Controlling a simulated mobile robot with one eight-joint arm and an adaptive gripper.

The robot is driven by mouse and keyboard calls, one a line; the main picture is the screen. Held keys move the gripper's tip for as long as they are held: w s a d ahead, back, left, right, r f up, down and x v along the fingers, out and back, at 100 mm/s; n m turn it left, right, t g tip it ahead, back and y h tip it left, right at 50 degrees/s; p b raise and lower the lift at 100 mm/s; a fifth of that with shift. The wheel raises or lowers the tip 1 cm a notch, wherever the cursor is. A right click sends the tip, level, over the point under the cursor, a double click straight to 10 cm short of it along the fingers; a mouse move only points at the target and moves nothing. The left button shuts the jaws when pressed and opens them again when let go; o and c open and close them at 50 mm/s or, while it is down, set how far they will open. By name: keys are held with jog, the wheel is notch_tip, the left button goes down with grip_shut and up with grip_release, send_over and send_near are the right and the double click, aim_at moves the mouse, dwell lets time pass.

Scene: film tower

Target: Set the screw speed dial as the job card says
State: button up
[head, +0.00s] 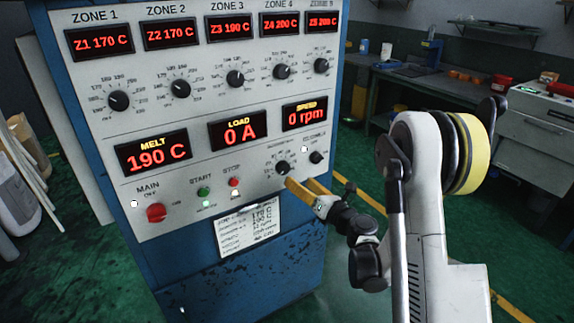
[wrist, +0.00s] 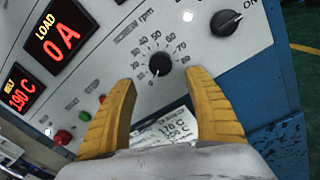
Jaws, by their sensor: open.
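The screw speed dial (head: 282,168) is a black round knob on the white panel, under the SPEED display (head: 305,115), which reads 0 rpm. In the wrist view the dial (wrist: 160,64) sits in a printed rpm scale up to 80, and its mark appears to point near 0. My gripper (head: 300,184) is open, its yellow fingers just below the dial. In the wrist view my gripper (wrist: 160,80) has one finger on each side, with the dial beyond the tips; contact cannot be told. The job card (head: 249,229) hangs below the panel; its speed line is not readable.
A second black knob (wrist: 228,22) with an ON label is right of the dial. Green start (head: 204,192) and red stop (head: 233,182) buttons and the red main switch (head: 156,212) lie left. Zone knobs line the upper panel. Green floor is open at right.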

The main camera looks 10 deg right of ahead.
aim_at(285, 169)
jog(key=x, duration=0.7)
jog(key=shift+w+f, duration=0.1)
jog(key=shift+w, duration=0.2)
jog(key=shift+w+a+b, duration=0.15)
jog(key=shift+w+b, duration=0.15)
jog(key=shift+w, duration=0.05)
jog(key=c, duration=1.2)
